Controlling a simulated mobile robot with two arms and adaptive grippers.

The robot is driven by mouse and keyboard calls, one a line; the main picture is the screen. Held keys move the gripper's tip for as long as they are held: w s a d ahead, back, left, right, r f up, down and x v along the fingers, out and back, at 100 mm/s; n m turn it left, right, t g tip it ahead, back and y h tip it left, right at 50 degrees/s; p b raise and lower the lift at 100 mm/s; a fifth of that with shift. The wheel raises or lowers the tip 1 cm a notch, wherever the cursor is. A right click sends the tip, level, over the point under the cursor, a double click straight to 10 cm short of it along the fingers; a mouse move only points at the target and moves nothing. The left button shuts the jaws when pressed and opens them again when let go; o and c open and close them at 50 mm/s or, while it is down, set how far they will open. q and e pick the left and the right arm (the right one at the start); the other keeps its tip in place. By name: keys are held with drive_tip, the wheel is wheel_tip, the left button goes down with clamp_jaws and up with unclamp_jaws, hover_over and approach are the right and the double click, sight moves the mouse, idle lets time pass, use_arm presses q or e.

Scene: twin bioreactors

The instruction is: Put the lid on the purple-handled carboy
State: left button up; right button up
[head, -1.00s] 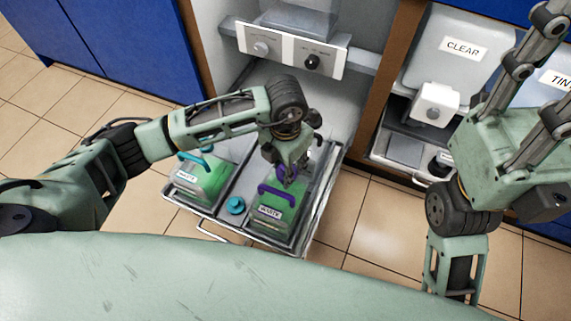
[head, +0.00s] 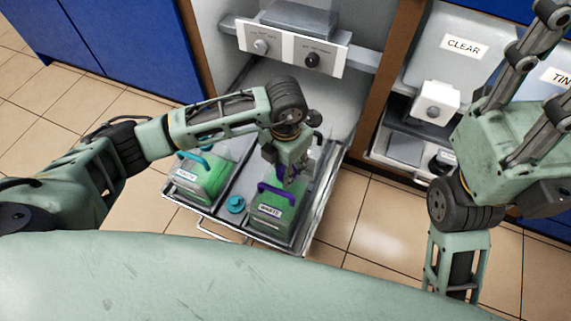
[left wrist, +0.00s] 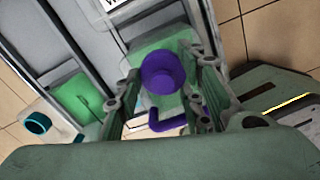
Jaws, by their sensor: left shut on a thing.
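The purple-handled carboy (head: 272,226), green inside with a white label, stands in the right part of the pulled-out tray. Its purple handle (head: 277,190) also shows in the left wrist view (left wrist: 172,124). My left gripper (head: 285,175) points down just behind the handle. It is shut on the purple lid (left wrist: 163,72), which sits between its fingers over the green carboy. I cannot tell whether the lid touches the neck, which is hidden. My right gripper (head: 540,75) is raised at the right, its fingers apart, with the tips cut off by the frame.
A teal-handled carboy (head: 200,180) stands in the tray's left part. A teal lid (head: 236,204) lies between the carboys. The tray's metal rim (head: 317,215) surrounds them. A control panel (head: 288,48) hangs behind. Tiled floor is clear right of the tray.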

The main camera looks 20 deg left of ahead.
use_arm(q)
drive_tip(key=o, duration=0.9)
drive_tip(key=o, duration=0.5)
